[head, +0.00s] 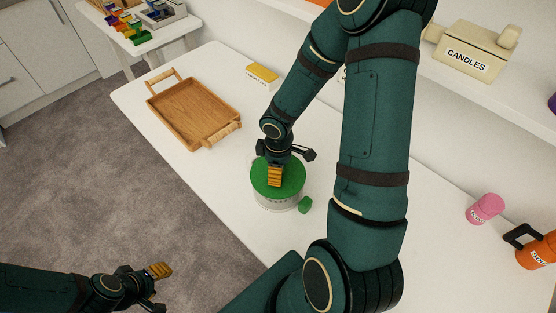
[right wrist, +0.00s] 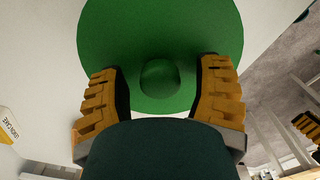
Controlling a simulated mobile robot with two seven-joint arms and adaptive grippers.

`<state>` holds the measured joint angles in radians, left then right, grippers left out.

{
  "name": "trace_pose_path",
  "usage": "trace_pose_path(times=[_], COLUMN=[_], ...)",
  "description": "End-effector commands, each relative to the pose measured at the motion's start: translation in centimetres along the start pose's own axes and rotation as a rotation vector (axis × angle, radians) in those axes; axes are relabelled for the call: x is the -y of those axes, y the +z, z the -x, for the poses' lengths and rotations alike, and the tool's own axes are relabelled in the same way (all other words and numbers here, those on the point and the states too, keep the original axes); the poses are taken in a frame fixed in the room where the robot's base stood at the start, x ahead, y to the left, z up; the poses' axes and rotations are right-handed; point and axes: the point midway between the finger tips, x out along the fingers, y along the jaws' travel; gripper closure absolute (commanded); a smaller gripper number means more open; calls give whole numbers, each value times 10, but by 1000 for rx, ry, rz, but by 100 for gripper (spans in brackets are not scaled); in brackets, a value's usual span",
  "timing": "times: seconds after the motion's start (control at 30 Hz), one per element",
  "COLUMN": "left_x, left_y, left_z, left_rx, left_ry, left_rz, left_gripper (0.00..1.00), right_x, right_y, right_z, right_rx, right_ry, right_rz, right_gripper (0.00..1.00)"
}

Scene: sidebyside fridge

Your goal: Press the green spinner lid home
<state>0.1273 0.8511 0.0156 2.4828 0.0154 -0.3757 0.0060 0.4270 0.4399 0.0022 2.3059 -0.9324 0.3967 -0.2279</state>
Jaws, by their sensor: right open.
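The round green spinner lid (head: 290,187) sits on top of a pale, clear-walled bowl (head: 273,206) on the white table. I cannot tell whether it is fully seated. In the right wrist view the lid (right wrist: 200,25) fills the top middle, with a round green knob (right wrist: 160,80) at its centre. My right gripper (head: 275,180) points down over the lid. Its ridged yellow fingers (right wrist: 166,95) are open, one on each side of the knob, with nothing held. My left gripper (head: 161,284) is low over the floor at the left, away from the table; its opening is unclear.
A small green piece (head: 305,205) is beside the bowl. A wooden tray (head: 165,112) and a yellow box (head: 262,75) are behind it. A pink canister (head: 485,209) and an orange container (head: 537,250) stand at right. A candle box (head: 470,55) sits on a shelf.

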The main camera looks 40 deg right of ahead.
Motion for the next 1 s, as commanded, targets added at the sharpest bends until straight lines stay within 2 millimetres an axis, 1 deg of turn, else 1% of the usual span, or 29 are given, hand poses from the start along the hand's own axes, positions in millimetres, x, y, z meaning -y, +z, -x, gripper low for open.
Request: trace_pose_path(times=[0.17, 0.4, 0.5, 0.6, 0.7, 0.8, 1.0], left_x=[0, 0, 0, 0, 0, 0, 0], left_y=[0, 0, 0, 0, 0, 0, 0], left_z=[0, 0, 0, 0, 0, 0, 0], left_rx=[0, 0, 0, 0, 0, 0, 0], left_ry=[0, 0, 0, 0, 0, 0, 0], left_rz=[0, 0, 0, 0, 0, 0, 0], left_gripper=[53, 53, 53, 53, 53, 53, 53], right_x=[-1, -1, -1, -1, 0, 0, 0], right_y=[0, 0, 0, 0, 0, 0, 0], right_z=[22, 71, 89, 103, 112, 116, 118], right_rx=[-3, -3, -3, -2, 0, -1, 0], right_ry=[4, 6, 6, 4, 2, 2, 0], right_rz=[-4, -3, -1, -1, -2, 0, 0], right_gripper=[35, 35, 35, 35, 35, 35, 35])
